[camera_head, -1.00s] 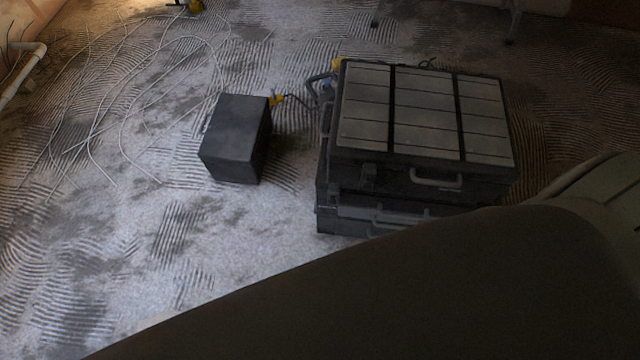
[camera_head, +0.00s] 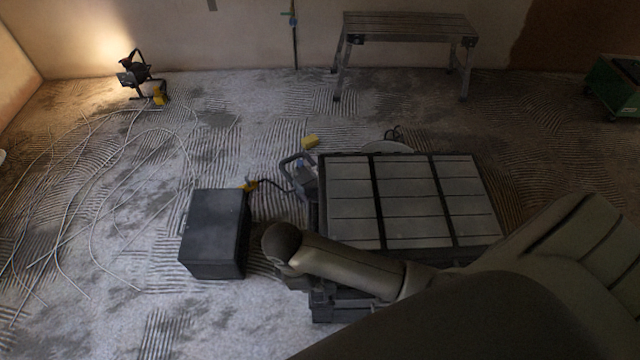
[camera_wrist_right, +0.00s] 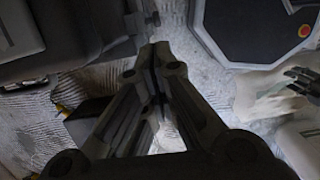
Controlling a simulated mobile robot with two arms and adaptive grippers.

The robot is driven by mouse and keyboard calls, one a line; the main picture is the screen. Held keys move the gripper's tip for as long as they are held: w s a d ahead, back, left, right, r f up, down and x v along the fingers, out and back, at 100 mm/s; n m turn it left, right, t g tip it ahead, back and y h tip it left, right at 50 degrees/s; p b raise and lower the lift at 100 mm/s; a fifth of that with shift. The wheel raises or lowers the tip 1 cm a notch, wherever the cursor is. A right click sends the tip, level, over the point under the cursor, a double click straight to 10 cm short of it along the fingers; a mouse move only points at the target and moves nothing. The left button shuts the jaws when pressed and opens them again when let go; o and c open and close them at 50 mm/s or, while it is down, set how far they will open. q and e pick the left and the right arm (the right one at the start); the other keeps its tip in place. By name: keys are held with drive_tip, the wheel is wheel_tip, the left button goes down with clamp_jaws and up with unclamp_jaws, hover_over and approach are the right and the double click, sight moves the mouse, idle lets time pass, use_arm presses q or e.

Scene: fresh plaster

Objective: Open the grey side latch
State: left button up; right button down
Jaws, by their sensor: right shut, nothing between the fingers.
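A dark stacked tool case (camera_head: 408,205) with a grey panelled lid stands on the floor in the head view. My right arm crosses its front and hides the front latch area. In the right wrist view a dark case (camera_wrist_right: 60,45) fills the upper left. A small ribbed part (camera_wrist_right: 142,18) sticks out by its edge; I cannot tell whether it is the grey side latch. My right gripper (camera_wrist_right: 156,55) is shut and empty, its tips just below this part; contact cannot be told. My left gripper is not clearly seen in either view.
A grey tool (camera_head: 300,175) is at the case's left side. Loose cables lie on the left floor. A work lamp (camera_head: 138,75) and a bench (camera_head: 408,30) stand behind.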

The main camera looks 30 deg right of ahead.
use_arm(q)
drive_tip(key=shift+w+f+b, duration=0.1)
drive_tip(key=shift+f+b, duration=0.65)
drive_tip(key=shift+b, duration=0.05)
use_arm(e)
wheel_tip(320, 180, down, 14)
drive_tip(key=s+d, duration=0.1)
drive_tip(key=d, duration=0.1)
drive_tip(key=shift+s+d, duration=0.15)
drive_tip(key=shift+s, duration=0.05)
use_arm(q)
drive_tip(key=shift+a+r, duration=0.1)
drive_tip(key=shift+r, duration=0.05)
use_arm(e)
drive_tip(key=shift+s+r, duration=0.1)
drive_tip(key=shift+s, duration=0.05)
use_arm(q)
drive_tip(key=shift+r+p, duration=0.1)
drive_tip(key=shift+p, duration=0.2)
use_arm(e)
drive_tip(key=shift+s+a+t+h, duration=0.15)
drive_tip(key=shift+a+t+h, duration=0.05)
drive_tip(key=shift+t+h, duration=0.1)
